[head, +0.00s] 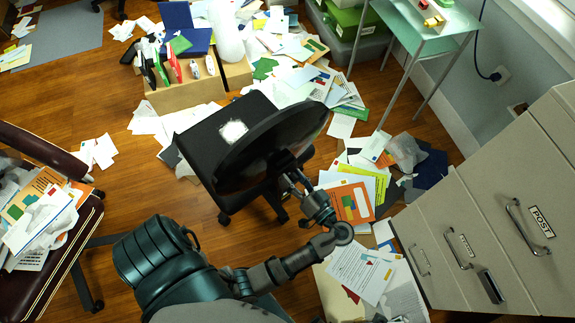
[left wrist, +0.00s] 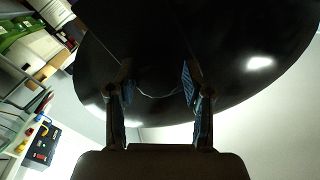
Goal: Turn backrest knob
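The black office chair's round backrest (head: 268,140) stands tilted above its dark seat in the head view. It fills the upper part of the left wrist view (left wrist: 225,35) as a large black disc. My left gripper (head: 293,183) is at the backrest's lower right, on the side facing the cabinets. In the left wrist view my left gripper (left wrist: 157,78) has its two fingers spread apart in front of the backrest. A faint curved outline shows dark between the fingers; I cannot tell whether it is the knob or whether the fingers touch it. My right gripper is not in view.
Beige drawer cabinets (head: 430,230) stand at the right, and a glass-topped side table (head: 425,35) at the upper right. Loose papers (head: 355,200) cover the floor around the chair. A dark red chair (head: 85,240) piled with papers stands at the left.

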